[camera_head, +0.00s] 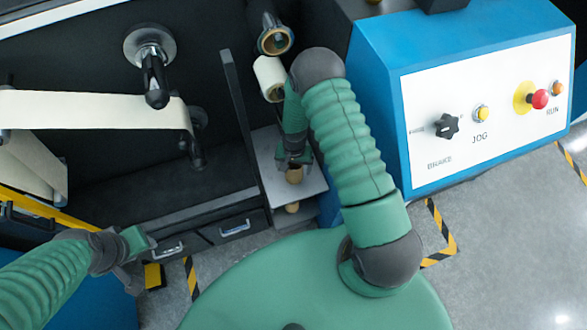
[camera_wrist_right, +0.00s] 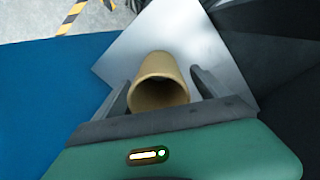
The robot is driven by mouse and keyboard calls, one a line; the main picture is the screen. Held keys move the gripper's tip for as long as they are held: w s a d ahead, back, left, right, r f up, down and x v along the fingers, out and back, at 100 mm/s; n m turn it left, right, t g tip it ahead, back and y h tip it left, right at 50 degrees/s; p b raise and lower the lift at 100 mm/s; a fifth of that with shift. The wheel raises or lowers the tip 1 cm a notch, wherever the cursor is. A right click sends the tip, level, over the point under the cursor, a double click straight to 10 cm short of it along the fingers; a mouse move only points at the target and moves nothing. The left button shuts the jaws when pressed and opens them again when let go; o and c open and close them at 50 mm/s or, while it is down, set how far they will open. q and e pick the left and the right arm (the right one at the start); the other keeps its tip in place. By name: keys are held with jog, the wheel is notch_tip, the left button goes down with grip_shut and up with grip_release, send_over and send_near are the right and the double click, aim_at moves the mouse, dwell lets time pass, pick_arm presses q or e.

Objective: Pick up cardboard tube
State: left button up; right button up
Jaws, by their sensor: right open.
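A tan cardboard tube (camera_head: 294,176) stands on a grey metal shelf (camera_head: 312,184) below my right gripper (camera_head: 293,163) in the head view. In the right wrist view the tube (camera_wrist_right: 160,68) shows its hollow end toward the camera. The right gripper (camera_wrist_right: 160,84) is open, with one finger on each side of the tube. I cannot tell whether the fingers touch it. A second tan tube end (camera_head: 292,208) shows lower down, below the shelf edge. My left gripper (camera_head: 142,258) is at the lower left, away from the tubes; its jaws are unclear.
A dark upright panel (camera_head: 240,115) stands left of the shelf. A white roll (camera_head: 270,78) and a dark roller with a tan core (camera_head: 275,40) are above the right gripper. The blue control box (camera_head: 380,100) is close on the right. Drawers (camera_head: 234,229) lie below left.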

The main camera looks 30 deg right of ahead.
jog(key=shift+d+f, duration=0.3)
jog(key=shift+f, duration=0.25)
jog(key=shift+a+r, duration=0.15)
jog(key=shift+a, duration=0.2)
jog(key=c, duration=0.4)
jog(key=shift+a, duration=0.15)
jog(key=c, duration=1)
pick_arm(q)
jog(key=shift+s+d, duration=0.15)
pick_arm(e)
jog(key=shift+s+d, duration=0.1)
jog(key=shift+d, duration=0.2)
jog(key=shift+c, duration=0.3)
jog(key=shift+r, duration=0.3)
pick_arm(q)
jog(key=shift+b+x, duration=0.8)
jog(key=shift+b, duration=0.05)
pick_arm(e)
jog(key=s+a+r, duration=0.4)
jog(key=s+a, duration=0.5)
jog(key=s, duration=0.4)
jog(key=shift+a+r, duration=0.15)
jog(key=shift+r, duration=0.05)
